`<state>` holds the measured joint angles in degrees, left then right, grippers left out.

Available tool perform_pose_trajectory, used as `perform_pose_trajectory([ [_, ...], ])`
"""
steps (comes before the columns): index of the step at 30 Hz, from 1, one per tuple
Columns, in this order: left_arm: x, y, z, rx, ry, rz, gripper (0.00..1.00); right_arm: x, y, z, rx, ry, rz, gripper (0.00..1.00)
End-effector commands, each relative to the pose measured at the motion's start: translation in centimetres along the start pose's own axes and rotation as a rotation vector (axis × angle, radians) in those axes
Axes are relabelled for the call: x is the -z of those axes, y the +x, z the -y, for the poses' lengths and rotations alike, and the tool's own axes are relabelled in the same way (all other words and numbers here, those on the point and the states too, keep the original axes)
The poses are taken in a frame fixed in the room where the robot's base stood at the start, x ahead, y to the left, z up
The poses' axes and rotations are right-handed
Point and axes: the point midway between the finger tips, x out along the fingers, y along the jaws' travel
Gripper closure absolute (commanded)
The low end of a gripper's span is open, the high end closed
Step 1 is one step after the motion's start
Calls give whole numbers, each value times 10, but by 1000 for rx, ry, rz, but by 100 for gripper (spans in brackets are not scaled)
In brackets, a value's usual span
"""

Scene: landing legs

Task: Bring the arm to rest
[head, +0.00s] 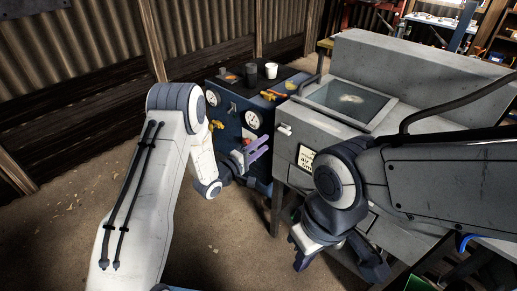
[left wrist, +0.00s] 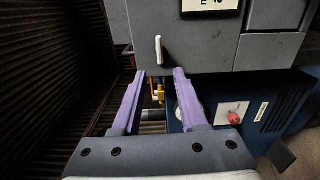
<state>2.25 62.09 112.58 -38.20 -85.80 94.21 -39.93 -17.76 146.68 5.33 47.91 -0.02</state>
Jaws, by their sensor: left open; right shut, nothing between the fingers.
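My left gripper (head: 257,152) has purple fingers and hangs in front of the dark blue cabinet, left of the grey cabinet. In the left wrist view the two purple fingers (left wrist: 157,72) stand apart with nothing held between them. My right gripper (head: 340,262) is low in the head view, in front of the grey cabinet, with dark parts pointing down. It is shut and holds nothing; its fingertips are partly hidden by the wrist.
The grey cabinet (head: 398,58) with a sunken window stands close behind my right arm. The dark blue cabinet (head: 228,105) has gauges, and a white cup (head: 271,70) and a dark cup (head: 251,71) stand on it. Brown floor (head: 60,225) lies open at the left.

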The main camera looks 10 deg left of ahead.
Motion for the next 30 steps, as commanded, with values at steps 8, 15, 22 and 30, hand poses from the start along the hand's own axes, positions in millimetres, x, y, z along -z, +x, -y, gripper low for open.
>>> perform_pose_trajectory([
  [8, 0, -17, 0, -1, 0, -1, 57, 0, 2, 0, 0, 0, 0, 100],
  [15, 0, -16, 0, -1, 0, 0, 57, 0, 2, 0, 0, 0, 0, 100],
  [22, -4, -12, -6, 23, 35, 1, 57, 0, 0, 0, 0, 0, 0, 100],
  [30, -45, 7, -49, 365, 462, 24, 57, 1, -14, 1, 0, 0, 0, 100],
])
